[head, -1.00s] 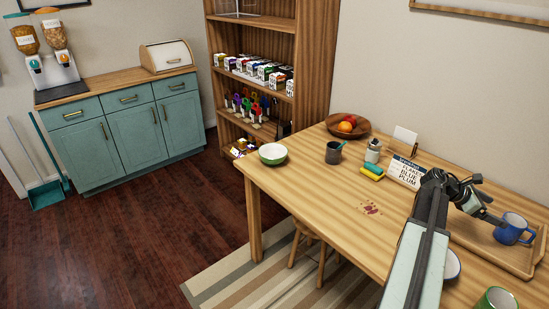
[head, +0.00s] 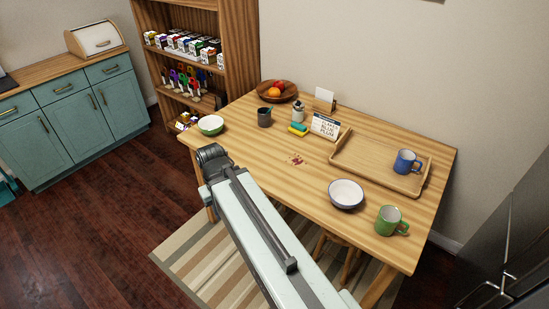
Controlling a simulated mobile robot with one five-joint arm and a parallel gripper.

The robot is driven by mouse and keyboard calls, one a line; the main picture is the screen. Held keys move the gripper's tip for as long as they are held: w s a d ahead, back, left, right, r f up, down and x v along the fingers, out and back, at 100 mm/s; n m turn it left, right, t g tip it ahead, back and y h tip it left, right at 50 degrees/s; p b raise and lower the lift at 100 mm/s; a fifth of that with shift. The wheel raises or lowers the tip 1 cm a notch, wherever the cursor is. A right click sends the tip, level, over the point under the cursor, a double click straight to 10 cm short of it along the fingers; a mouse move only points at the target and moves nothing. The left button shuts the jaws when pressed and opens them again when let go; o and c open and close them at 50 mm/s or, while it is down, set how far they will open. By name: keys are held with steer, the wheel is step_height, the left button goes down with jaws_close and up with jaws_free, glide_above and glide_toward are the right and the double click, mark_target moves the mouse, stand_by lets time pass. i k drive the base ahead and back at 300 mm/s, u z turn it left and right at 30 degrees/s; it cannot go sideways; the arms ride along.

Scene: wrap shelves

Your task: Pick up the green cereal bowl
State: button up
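A gap shows between the visible arm and the bowl.
A grey cup (head: 264,117), fruit bowl (head: 278,92), bottle (head: 298,112), sponges (head: 298,130) and sign (head: 326,126) stand near the bowl. A white bowl (head: 346,193), green mug (head: 390,221) and tray (head: 372,178) with a blue mug (head: 405,162) are rightward. A red stain (head: 296,160) marks the table.

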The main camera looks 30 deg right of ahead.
mark_target(210, 125)
steer(key=u, duration=1.8)
steer(key=i, duration=1.75)
steer(key=z, duration=1.3)
steer(key=i, duration=1)
steer(key=u, duration=0.1)
